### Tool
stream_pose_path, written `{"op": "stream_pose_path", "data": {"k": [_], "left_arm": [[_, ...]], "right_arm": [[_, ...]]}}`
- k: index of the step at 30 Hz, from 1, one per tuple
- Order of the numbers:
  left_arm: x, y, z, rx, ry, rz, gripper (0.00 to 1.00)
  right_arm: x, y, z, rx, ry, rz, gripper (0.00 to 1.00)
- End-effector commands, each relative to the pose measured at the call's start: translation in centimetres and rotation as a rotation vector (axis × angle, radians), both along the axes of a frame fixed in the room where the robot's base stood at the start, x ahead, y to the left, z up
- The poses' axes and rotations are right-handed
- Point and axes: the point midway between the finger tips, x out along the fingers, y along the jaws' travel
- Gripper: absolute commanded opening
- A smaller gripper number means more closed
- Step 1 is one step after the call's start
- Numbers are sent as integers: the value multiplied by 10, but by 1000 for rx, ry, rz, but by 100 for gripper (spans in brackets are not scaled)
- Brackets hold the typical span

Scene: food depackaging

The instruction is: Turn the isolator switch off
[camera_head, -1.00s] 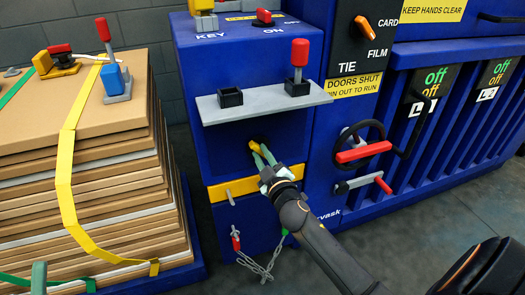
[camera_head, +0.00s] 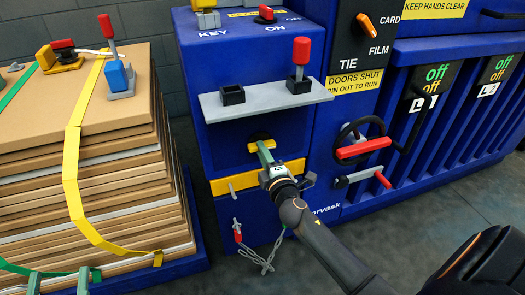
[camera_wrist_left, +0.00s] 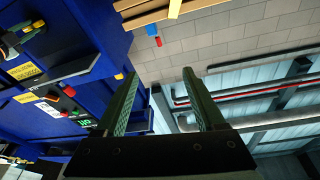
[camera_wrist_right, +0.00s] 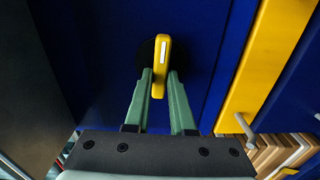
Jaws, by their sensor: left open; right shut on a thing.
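The yellow switch handle (camera_head: 263,145) sits on a dark round base on the blue cabinet front, under the grey shelf. It lies about level in the head view. In the right wrist view the handle (camera_wrist_right: 160,66) stands between the fingertips. My right gripper (camera_wrist_right: 158,86) is shut on it; it also shows in the head view (camera_head: 267,156). My left gripper (camera_head: 60,282) is open and empty, its fingertips at the bottom left edge in front of the cardboard stack. A red knob (camera_head: 266,14) sits by ON and OFF marks on the cabinet top.
A grey shelf (camera_head: 222,110) with a red-topped lever (camera_head: 301,55) juts out above my right gripper. A yellow bar (camera_head: 228,184) and a hanging chain (camera_head: 262,262) are below. A handwheel (camera_head: 343,138) is to the right. Strapped cardboard (camera_head: 30,110) stands at left.

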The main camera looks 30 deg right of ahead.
Motion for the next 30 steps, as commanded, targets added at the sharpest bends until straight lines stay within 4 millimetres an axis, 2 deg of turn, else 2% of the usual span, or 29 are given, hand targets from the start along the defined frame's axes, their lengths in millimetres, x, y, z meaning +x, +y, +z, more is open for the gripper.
{"op": "stream_pose_path", "data": {"k": [20, 21, 28, 30], "left_arm": [[1, 0, -9, 2, 36, 4, 71], [1, 0, -9, 2, 36, 4, 71], [1, 0, -9, 1, 33, 4, 71], [1, 0, -9, 0, 32, 4, 71]], "right_arm": [[0, 0, -2, -64, 19, -1, 0], [0, 0, -2, -64, 19, -1, 25], [0, 0, -1, -62, 16, 0, 51], [0, 0, -1, -62, 16, 0, 52]]}}
